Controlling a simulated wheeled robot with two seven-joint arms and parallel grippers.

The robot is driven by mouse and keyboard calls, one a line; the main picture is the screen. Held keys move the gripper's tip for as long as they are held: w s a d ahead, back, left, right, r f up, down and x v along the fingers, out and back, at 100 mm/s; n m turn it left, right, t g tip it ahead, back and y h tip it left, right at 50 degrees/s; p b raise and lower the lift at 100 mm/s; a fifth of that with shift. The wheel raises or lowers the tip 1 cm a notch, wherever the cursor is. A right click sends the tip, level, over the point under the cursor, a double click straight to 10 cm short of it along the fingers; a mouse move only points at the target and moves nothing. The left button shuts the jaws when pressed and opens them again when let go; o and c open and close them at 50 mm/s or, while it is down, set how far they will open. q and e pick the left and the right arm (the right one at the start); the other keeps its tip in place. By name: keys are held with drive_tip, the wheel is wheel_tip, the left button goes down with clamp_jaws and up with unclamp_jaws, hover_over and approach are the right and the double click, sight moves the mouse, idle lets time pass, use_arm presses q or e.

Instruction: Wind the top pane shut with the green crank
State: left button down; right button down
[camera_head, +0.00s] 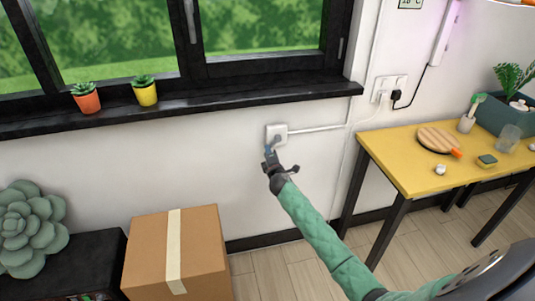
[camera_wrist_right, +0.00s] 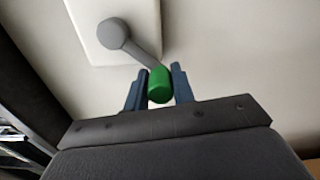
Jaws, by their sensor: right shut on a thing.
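The green crank knob (camera_wrist_right: 159,86) sits between the two blue fingers of my right gripper (camera_wrist_right: 158,90) in the right wrist view, and the fingers are shut on it. A grey crank arm runs from the knob to a round grey hub (camera_wrist_right: 113,33) on a white wall plate (camera_wrist_right: 88,12). In the head view the right gripper (camera_head: 269,153) is at the white wall plate (camera_head: 276,130) below the window sill, and the knob is hidden there. The window pane (camera_head: 265,25) shows only its lower part; the top pane is out of view. My left gripper is not in view.
Two potted succulents, orange (camera_head: 87,101) and yellow (camera_head: 146,93), stand on the dark sill (camera_head: 200,107). A cardboard box (camera_head: 200,250) stands on the floor below. A yellow table (camera_head: 400,165) with small items is at the right.

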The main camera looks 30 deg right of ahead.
drive_tip(key=shift+d+f, duration=0.15)
drive_tip(key=shift+f, duration=0.15)
drive_tip(key=c, duration=1.3)
unclamp_jaws()
drive_tip(key=shift+s, duration=0.1)
drive_tip(key=shift+o, duration=0.5)
drive_tip(key=shift+d+r, duration=0.1)
drive_tip(key=shift+d, duration=0.05)
drive_tip(key=shift+r, duration=0.1)
drive_tip(key=shift+s, duration=0.2)
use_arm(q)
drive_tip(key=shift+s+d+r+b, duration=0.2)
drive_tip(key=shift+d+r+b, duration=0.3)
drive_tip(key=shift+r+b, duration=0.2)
use_arm(e)
drive_tip(key=v, duration=0.7)
